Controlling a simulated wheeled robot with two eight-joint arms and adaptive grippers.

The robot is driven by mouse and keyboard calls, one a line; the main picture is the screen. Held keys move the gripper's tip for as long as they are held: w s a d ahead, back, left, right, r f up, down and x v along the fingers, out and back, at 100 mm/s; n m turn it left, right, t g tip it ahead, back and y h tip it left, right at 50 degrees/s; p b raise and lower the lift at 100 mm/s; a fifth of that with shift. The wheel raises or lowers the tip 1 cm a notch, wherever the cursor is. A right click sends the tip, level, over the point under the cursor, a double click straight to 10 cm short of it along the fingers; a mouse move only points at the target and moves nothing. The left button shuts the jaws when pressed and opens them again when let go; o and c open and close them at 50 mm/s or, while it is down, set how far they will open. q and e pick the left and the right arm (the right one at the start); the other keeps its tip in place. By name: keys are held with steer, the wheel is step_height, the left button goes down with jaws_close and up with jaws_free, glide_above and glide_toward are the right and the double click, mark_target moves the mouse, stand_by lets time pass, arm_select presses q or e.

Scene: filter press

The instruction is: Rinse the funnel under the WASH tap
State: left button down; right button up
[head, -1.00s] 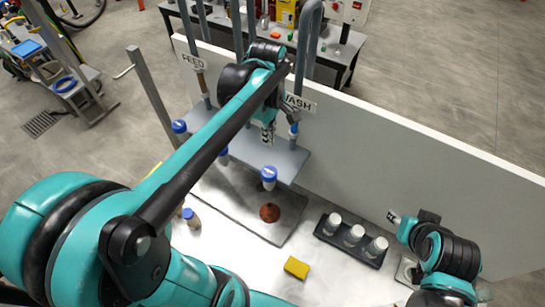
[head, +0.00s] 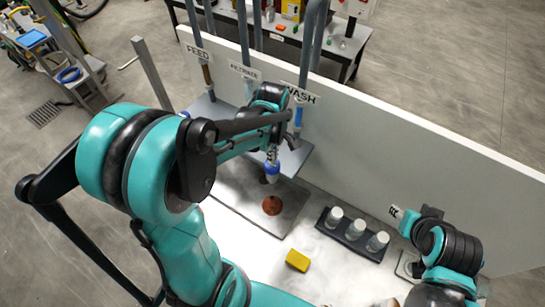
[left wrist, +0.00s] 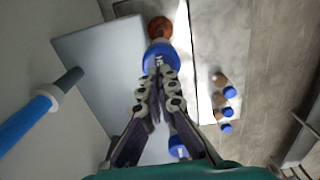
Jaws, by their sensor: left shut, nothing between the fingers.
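A blue-rimmed piece with a pale lower part, which looks like the funnel (head: 272,172), is at the front edge of the grey shelf (head: 291,160). My left gripper (head: 271,155) is right above it, fingers pointing down. In the left wrist view the closed fingertips (left wrist: 158,72) overlap the near edge of the blue rim (left wrist: 160,54); I cannot tell whether they touch. The fingers are shut and empty. The WASH sign (head: 301,93) is on the white panel, with the blue-ended tap (head: 298,118) below it. My right gripper (head: 396,213) is away at the right, its opening unclear.
A reddish-brown disc (head: 272,205) lies on a grey plate in front of the shelf. A black rack (head: 349,244) with white-topped containers and a yellow sponge (head: 297,260) are on the bench. The white panel (head: 400,150) bounds the back. Several blue-topped pieces (left wrist: 226,100) stand aside.

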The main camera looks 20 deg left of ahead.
mark_target(272, 165)
arm_select(q)
steer(key=shift+f, duration=0.75)
steer(key=shift+f, duration=0.1)
steer(key=shift+f+b, duration=0.9)
steer(key=shift+b, duration=0.3)
steer(key=shift+s+r, duration=0.15)
steer(key=shift+s, duration=0.05)
steer(key=shift+w, duration=0.1)
